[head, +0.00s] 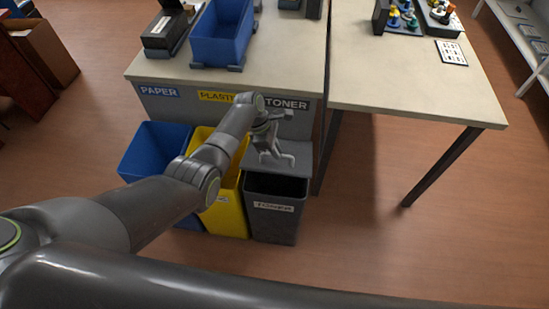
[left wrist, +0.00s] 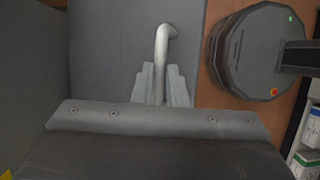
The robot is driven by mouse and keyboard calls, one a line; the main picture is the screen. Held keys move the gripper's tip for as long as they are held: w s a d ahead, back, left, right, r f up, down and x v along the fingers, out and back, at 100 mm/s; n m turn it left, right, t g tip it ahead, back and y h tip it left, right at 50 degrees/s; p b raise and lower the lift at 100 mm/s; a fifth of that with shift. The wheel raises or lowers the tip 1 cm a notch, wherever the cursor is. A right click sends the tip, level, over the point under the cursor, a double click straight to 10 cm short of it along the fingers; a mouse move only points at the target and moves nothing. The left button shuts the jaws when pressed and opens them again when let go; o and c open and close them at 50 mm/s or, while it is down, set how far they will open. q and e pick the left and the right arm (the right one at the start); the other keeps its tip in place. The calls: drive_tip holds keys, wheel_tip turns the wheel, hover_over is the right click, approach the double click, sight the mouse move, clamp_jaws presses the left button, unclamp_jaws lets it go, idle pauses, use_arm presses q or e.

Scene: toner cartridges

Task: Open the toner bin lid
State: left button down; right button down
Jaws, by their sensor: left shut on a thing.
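The toner bin (head: 273,225) is a dark grey bin with a white label on its front, standing at the right end of the bin row. Its grey lid (head: 294,153) is raised at the back, and the dark opening shows in front of it. My left gripper (head: 268,150) is at the lid and shut on its pale bent handle. In the left wrist view the handle (left wrist: 162,50) stands between the two fingers (left wrist: 162,85), with the grey lid (left wrist: 110,50) behind. My right gripper is not in view.
A yellow bin (head: 229,215) and a blue bin (head: 150,150) stand to the left of the toner bin. The sorting table (head: 290,70) with PAPER, PLASTIC and TONER signs is behind them. The floor (head: 350,220) to the right is clear.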

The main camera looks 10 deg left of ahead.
use_arm(q)
drive_tip(key=shift+w+a+r, duration=0.15)
drive_tip(key=shift+w+r, duration=1)
drive_tip(key=shift+w, duration=0.15)
drive_tip(key=c, duration=1.7)
unclamp_jaws()
drive_tip(key=shift+w+f, duration=0.1)
drive_tip(key=shift+f, duration=0.05)
drive_tip(key=shift+o, duration=1.2)
drive_tip(key=shift+w+f, duration=0.15)
drive_tip(key=shift+w, duration=0.15)
drive_tip(key=shift+s, duration=0.2)
drive_tip(key=shift+r, duration=0.2)
